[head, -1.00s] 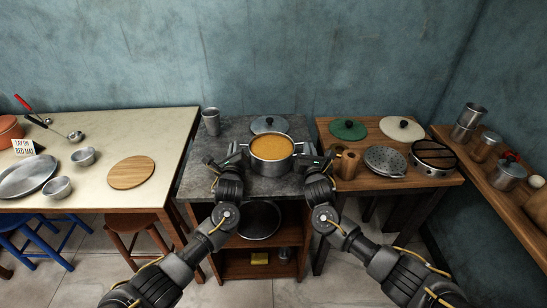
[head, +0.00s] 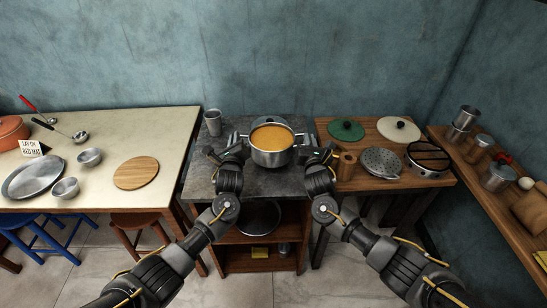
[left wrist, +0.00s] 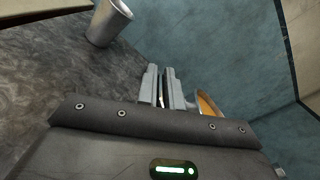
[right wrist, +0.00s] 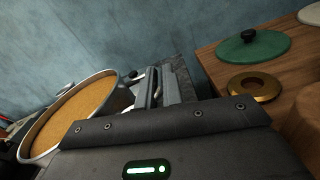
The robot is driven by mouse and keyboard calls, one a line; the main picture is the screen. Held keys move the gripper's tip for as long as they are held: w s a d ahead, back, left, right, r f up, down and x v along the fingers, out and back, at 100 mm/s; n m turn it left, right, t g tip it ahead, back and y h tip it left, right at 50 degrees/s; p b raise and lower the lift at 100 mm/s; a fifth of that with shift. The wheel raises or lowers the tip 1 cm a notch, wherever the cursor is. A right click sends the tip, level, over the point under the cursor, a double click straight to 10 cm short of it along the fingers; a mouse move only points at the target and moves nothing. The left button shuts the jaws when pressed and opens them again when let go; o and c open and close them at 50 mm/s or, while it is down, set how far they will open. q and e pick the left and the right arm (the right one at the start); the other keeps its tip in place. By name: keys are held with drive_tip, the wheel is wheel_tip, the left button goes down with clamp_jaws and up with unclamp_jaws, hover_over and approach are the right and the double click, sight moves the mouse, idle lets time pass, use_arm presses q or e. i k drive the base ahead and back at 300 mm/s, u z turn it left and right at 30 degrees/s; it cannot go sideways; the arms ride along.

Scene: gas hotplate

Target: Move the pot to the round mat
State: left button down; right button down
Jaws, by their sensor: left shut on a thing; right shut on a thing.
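A steel pot (head: 272,158) full of orange soup is between my two grippers in the head view, level and seemingly lifted above the grey worktop (head: 215,187). My left gripper (head: 239,143) is shut on the pot's left handle. My right gripper (head: 304,146) is shut on its right handle. The soup shows beside the fingers in the left wrist view (left wrist: 208,106), and the pot fills the left side of the right wrist view (right wrist: 72,112). The round wooden mat (head: 136,173) lies bare on the cream table at left.
A metal cup (head: 213,122) stands at the worktop's back left. On the cream table (head: 150,125) are steel bowls (head: 89,157), a large steel plate (head: 33,177), a sign (head: 33,149) and ladles. Lids, a strainer (head: 381,161) and a wooden cup (head: 347,163) stand at right.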

sight(136, 171)
drive_tip(key=k, duration=0.5)
drive_tip(key=u, duration=2.5)
drive_tip(key=i, duration=1.7)
drive_tip(key=z, duration=0.45)
